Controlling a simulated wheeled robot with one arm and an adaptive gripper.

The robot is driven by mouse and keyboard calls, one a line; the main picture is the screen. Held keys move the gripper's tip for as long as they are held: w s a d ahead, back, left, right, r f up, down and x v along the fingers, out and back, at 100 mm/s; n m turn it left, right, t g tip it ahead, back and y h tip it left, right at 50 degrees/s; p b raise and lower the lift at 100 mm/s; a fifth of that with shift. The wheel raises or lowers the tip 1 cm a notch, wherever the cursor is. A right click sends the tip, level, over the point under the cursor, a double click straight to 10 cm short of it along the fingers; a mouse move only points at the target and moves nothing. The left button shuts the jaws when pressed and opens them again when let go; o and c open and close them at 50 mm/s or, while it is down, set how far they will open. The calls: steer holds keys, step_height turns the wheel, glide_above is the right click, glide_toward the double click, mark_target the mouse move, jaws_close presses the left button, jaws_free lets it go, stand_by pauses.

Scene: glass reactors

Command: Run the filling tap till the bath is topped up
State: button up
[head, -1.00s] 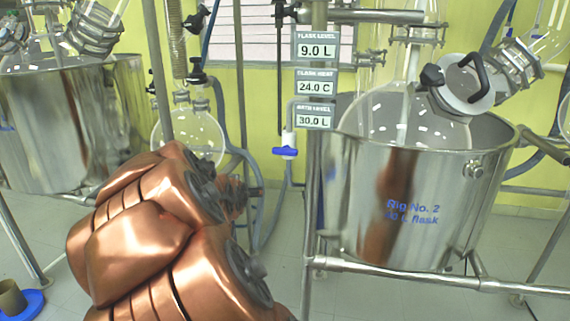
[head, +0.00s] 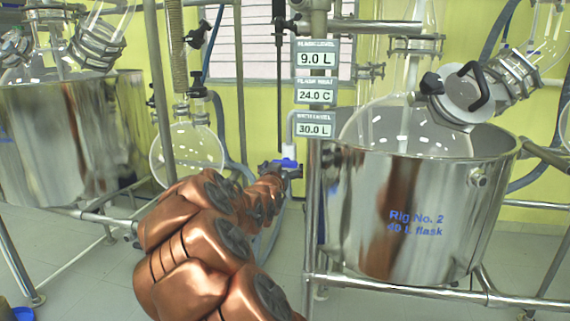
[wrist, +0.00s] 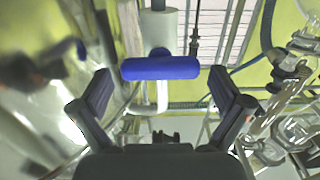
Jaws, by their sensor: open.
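The filling tap has a blue handle (head: 284,163) on a white valve body at the left of the rig, below the bath level display (head: 315,124), which reads 30.0 L. In the wrist view the blue handle (wrist: 160,68) lies crosswise ahead of and between my open fingers. My gripper (wrist: 160,92) is open and empty; I cannot tell whether either finger touches the handle. In the head view my gripper (head: 288,172) is at the tap, small and partly hidden by my arm. The steel bath (head: 350,215), marked Rig No. 2, holds a round glass flask (head: 405,128).
Other displays read flask level (head: 317,58) 9.0 L and flask heat (head: 316,91) 24.0 C. Another steel bath (head: 60,140) stands at the left. A glass receiver flask (head: 185,153) hangs behind my arm. Steel frame rails (head: 430,290) run below the bath.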

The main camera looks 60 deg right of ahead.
steer(key=shift+x, duration=1.25)
steer(key=shift+c, duration=0.3)
steer(key=c, duration=0.9)
